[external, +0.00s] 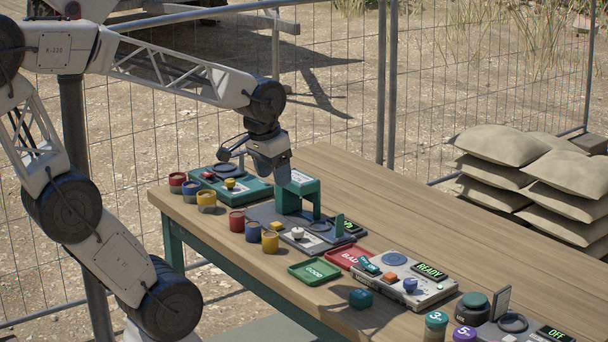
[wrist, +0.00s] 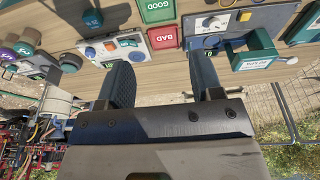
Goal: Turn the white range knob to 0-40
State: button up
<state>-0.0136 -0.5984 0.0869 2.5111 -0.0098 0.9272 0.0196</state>
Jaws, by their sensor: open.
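The white range knob (external: 297,232) sits on the grey station (external: 270,213) in the middle of the table, beside a green arch (external: 298,187). The knob also shows small in the wrist view (wrist: 245,16), near the top edge. Its pointer and scale markings are too small to read. My gripper (external: 226,148) is above the table, behind and left of the knob in the external view, clear of it. In the wrist view my gripper (wrist: 165,72) has its two dark fingers wide apart with nothing between them.
A green GOOD tray (external: 314,271) and red BAD tray (external: 347,258) lie right of the station. A grey READY unit (external: 405,279) stands beyond them. Several coloured jars line the front edge. A green device (external: 230,185) stands at the left. The table's back right is clear.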

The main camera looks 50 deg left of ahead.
jog(key=w+a+f+n+g, duration=0.1)
jog(key=w+a+f, duration=0.5)
jog(key=w, duration=0.4)
jog(key=n+g, duration=0.1)
jog(key=n, duration=0.1)
send_over(298, 230)
notch_tip(298, 230, down, 10)
jog(key=shift+a+r, duration=0.1)
jog(key=shift+r, duration=0.15)
jog(key=shift+f, duration=3.9)
jog(key=shift+c, duration=0.4)
jog(key=c, duration=0.9)
jog(key=shift+o, duration=0.3)
jog(key=shift+m, duration=0.3)
